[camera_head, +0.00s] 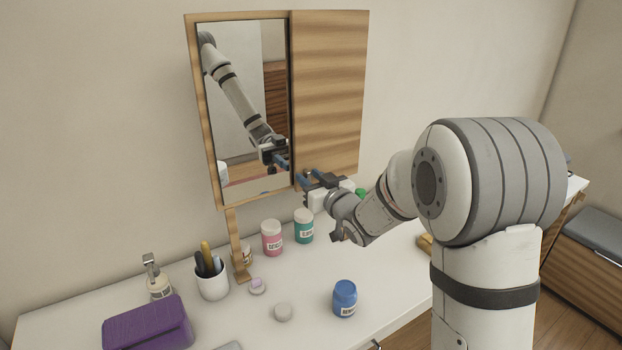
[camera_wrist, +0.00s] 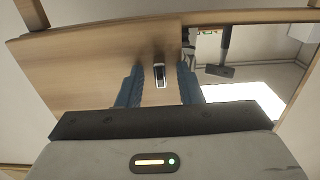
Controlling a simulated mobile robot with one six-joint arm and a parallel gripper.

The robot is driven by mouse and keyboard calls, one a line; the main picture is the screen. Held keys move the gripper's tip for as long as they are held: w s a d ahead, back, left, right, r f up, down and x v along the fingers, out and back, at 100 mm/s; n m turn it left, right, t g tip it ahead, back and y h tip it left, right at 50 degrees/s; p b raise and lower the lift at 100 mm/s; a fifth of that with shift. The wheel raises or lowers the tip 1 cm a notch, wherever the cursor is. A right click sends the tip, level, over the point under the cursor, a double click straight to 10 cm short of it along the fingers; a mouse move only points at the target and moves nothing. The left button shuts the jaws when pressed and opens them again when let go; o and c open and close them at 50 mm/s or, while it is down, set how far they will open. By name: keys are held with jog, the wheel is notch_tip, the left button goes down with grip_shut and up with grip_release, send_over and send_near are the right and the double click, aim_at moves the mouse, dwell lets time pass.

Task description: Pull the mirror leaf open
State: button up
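In the wrist view the mirror (camera_wrist: 245,75) is at right and the wood (camera_wrist: 80,75) at left. A small dark and silver handle (camera_wrist: 160,75) shows on the wood beside the mirror's edge. My gripper (camera_wrist: 158,80) is open, its blue fingers on either side of the handle with gaps. In the head view my gripper (camera_head: 303,180) is at the cabinet's lower middle; the handle is hidden there.
Below on the white counter (camera_head: 250,320) stand a pink jar (camera_head: 271,238), a teal jar (camera_head: 303,226), a blue jar (camera_head: 344,299), a cup of brushes (camera_head: 212,283), a soap dispenser (camera_head: 157,277) and a purple pouch (camera_head: 148,324). Space before the mirror's left part is clear.

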jog(key=shift+c, duration=0.3)
grip_shut()
jog(key=shift+s+y, duration=0.2)
jog(key=shift+y, duration=0.1)
